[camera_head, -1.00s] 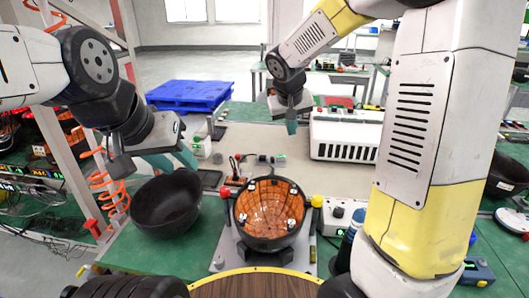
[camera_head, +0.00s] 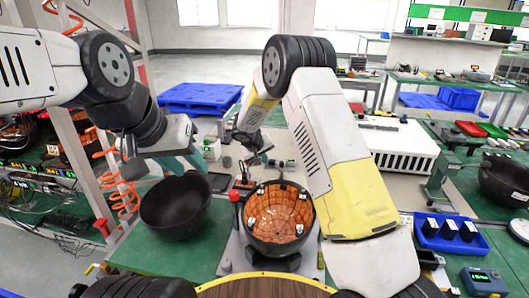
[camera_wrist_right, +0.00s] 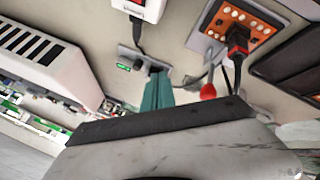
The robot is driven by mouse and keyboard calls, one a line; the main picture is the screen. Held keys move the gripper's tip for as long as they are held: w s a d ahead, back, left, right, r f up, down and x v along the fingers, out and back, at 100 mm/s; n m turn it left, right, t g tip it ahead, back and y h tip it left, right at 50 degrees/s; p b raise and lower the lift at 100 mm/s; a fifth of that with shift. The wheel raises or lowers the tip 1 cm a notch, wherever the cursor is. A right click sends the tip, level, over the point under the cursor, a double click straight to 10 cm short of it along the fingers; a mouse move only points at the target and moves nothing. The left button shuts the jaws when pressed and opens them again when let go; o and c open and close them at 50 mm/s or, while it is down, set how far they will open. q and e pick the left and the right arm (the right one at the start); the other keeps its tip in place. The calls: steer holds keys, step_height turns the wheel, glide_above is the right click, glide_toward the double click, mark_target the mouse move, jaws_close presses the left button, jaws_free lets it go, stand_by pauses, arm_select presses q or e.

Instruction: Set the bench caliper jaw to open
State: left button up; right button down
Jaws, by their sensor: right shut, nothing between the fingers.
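What looks like the bench caliper is a small grey device with a green display (camera_wrist_right: 124,67) and a dark block, lying on the beige bench top in the right wrist view. In the head view it seems to be the small dark-and-grey item (camera_head: 283,163) behind the bowl fixture. My right gripper (camera_wrist_right: 157,95) has its teal fingers together and empty, with their tips close to the caliper's dark block; contact cannot be told. In the head view the right gripper (camera_head: 255,158) is low over the bench. My left gripper (camera_head: 183,164) hangs above the dark bowl; its finger gap is unclear.
An orange terminal board (camera_wrist_right: 240,30) with a red plug and a red-tipped lever (camera_wrist_right: 208,90) are close beside the right fingers. A black bowl (camera_head: 175,206) and an orange-lined bowl fixture (camera_head: 279,218) stand in front. A white vented box (camera_head: 398,148) is at right.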

mark_target(282, 165)
steer(key=x, duration=0.6)
steer(key=d, duration=0.1)
steer(key=w+d, duration=0.1)
steer(key=d, duration=0.1)
steer(key=shift+w, duration=0.25)
steer(key=shift+w+d, duration=0.15)
steer(key=shift+d, duration=0.15)
steer(key=shift+s+d, duration=0.2)
steer(key=shift+d, duration=0.85)
steer(key=shift+a, duration=0.1)
